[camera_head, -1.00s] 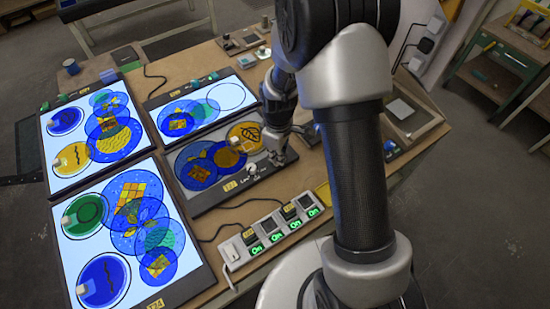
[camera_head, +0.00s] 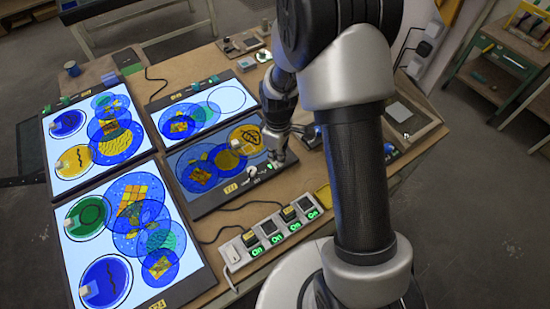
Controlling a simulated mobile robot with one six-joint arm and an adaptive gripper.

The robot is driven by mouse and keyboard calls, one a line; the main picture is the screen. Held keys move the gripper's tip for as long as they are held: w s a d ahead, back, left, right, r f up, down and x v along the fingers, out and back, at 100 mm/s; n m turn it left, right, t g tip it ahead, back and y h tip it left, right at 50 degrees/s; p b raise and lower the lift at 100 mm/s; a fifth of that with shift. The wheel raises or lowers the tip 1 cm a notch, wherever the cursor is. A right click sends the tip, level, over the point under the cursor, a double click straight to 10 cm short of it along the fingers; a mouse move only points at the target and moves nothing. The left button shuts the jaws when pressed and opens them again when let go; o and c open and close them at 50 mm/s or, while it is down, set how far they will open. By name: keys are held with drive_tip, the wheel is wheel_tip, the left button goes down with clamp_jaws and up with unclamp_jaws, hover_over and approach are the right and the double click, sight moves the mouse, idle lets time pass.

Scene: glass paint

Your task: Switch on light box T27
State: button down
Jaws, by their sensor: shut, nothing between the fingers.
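The light box (camera_head: 218,204) in the middle of the bench, with a small yellow label whose text is hard to read, is taken to be T27. Its panel has a dim bluish glow, darker than the bright white boxes around it. Blue and amber glass discs lie on it. A white knob (camera_head: 251,173) and a small green light (camera_head: 270,167) show on its front edge at the right. My gripper (camera_head: 277,162) is shut and empty, pointing down at that edge beside the green light. Whether its fingertips touch the box is too small to tell.
Lit light boxes stand at the left (camera_head: 133,283) and behind (camera_head: 240,107). A power strip (camera_head: 236,255) with several green "On" displays lies in front, with cables nearby. A wooden tray (camera_head: 428,120) lies on the right of the bench, beyond my arm.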

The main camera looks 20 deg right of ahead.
drive_tip(key=shift+r+p, duration=1.45)
drive_tip(key=shift+r, duration=0.8)
wheel_tip(320, 180, up, 8)
drive_tip(key=m+t+b, duration=0.1)
drive_tip(key=m, duration=0.1)
hover_over(277, 165)
drive_tip(key=s, duration=0.2)
drive_tip(key=s+r+m+t+b, duration=0.1)
drive_tip(key=s+r+m, duration=0.3)
drive_tip(key=r, duration=0.5)
drive_tip(key=s+r+m+t+b, duration=0.2)
drive_tip(key=s+r, duration=0.3)
drive_tip(key=s, duration=1)
drive_tip(key=shift+s+r+m+t, duration=0.2)
drive_tip(key=shift+s+m+t, duration=0.1)
drive_tip(key=shift+m, duration=0.5)
drive_tip(key=c, duration=2.3)
unclamp_jaws()
drive_tip(key=shift+w+d, duration=0.1)
